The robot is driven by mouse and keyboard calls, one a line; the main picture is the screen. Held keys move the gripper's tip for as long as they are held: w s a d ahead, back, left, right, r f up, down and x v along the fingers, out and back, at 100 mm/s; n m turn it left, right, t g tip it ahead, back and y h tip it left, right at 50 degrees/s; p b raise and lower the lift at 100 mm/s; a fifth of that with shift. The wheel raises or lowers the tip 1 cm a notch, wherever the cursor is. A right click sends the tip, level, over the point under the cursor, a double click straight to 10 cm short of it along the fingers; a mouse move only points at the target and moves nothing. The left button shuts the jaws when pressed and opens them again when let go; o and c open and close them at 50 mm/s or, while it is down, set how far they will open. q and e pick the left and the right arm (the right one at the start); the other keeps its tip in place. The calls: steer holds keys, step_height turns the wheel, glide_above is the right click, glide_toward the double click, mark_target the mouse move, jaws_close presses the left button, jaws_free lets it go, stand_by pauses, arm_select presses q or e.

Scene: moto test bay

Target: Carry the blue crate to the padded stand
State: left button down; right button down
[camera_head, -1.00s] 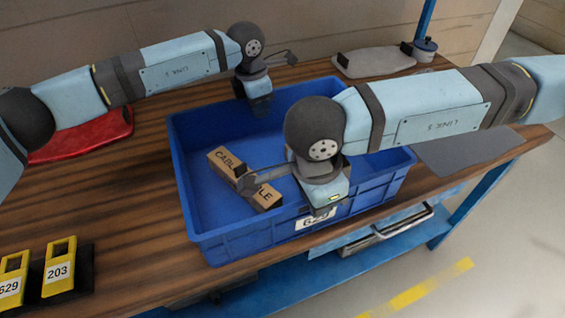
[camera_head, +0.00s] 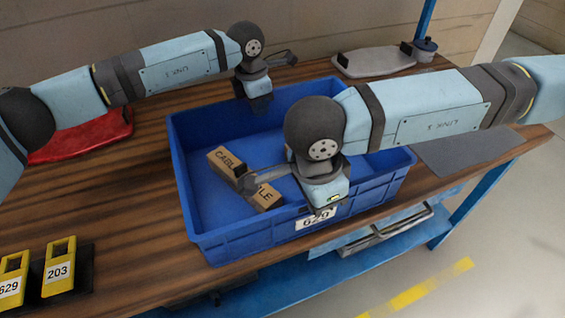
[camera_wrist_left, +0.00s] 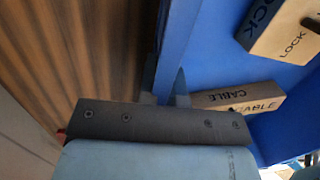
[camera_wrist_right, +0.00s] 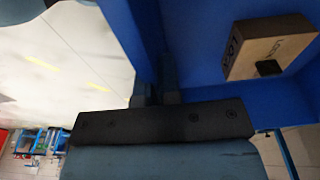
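The blue crate (camera_head: 215,240) sits on the wooden table, label 629 on its near side. It holds a cardboard box marked CABLE (camera_head: 225,163) and a second box (camera_head: 266,196), partly hidden by my right gripper. A LOCK box (camera_wrist_right: 268,48) shows inside in the right wrist view. My left gripper (camera_head: 261,104) is at the far rim, its fingers either side of the crate wall (camera_wrist_left: 178,35) and closed on it. My right gripper (camera_head: 322,210) is closed on the near rim in the same way. I cannot identify a padded stand.
A dark grey mat (camera_head: 465,152) lies right of the crate. A light grey board (camera_head: 372,62) is at the back, a red board (camera_head: 85,138) at the left. Yellow holders (camera_head: 59,268) stand front left. A blue post (camera_head: 424,20) rises at the back right. Floor is clear at right.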

arm_select(q)
steer(key=shift+r, duration=0.2)
arm_select(e)
steer(key=shift+w+r, duration=0.1)
steer(key=shift+r, duration=0.05)
stand_by(0.5)
